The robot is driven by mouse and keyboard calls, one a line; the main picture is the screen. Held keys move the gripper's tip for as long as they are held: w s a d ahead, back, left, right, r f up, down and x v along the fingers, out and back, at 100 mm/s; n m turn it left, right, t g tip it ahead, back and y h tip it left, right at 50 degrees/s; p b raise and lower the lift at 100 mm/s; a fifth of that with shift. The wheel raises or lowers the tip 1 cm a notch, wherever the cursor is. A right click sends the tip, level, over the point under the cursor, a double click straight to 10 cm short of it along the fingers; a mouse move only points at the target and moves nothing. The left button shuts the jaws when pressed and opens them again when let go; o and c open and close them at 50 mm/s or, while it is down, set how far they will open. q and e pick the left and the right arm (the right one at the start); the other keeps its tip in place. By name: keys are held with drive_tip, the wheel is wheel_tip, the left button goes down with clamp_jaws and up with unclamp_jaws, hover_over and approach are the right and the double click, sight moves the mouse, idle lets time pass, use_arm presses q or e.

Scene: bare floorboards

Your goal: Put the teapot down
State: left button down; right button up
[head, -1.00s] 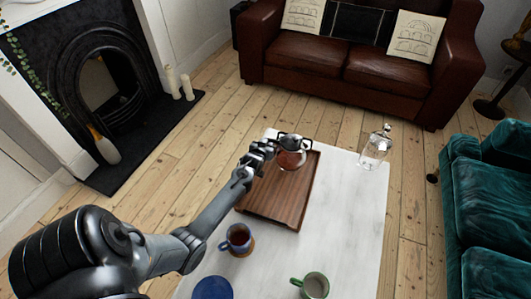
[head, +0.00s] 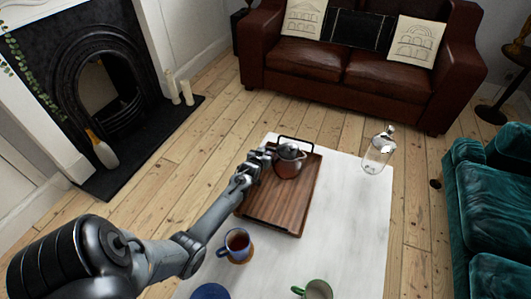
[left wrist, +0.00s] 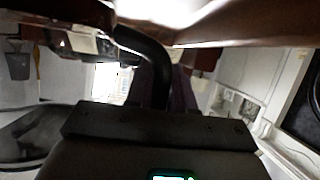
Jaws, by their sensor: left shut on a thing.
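The teapot (head: 288,165), a rounded dark reddish-brown pot with a dark lid, is at the far end of the brown wooden tray (head: 272,208). It looks upright; I cannot tell whether its base touches the tray. My left gripper (head: 267,154) is at the pot's left side, shut on its handle; the fingers partly hide the grip. In the left wrist view a curved black handle (left wrist: 150,58) runs down to the gripper, whose fingertips are hard to make out. My right gripper is in no view.
The tray lies on a white table (head: 345,215), with its black end handle (head: 297,142) behind the teapot. The table's right side is largely clear.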

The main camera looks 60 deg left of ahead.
use_arm(q)
drive_tip(key=c, duration=1.4)
unclamp_jaws()
drive_tip(key=shift+f, duration=0.2)
drive_tip(key=o, duration=0.4)
drive_tip(key=shift+r, duration=0.2)
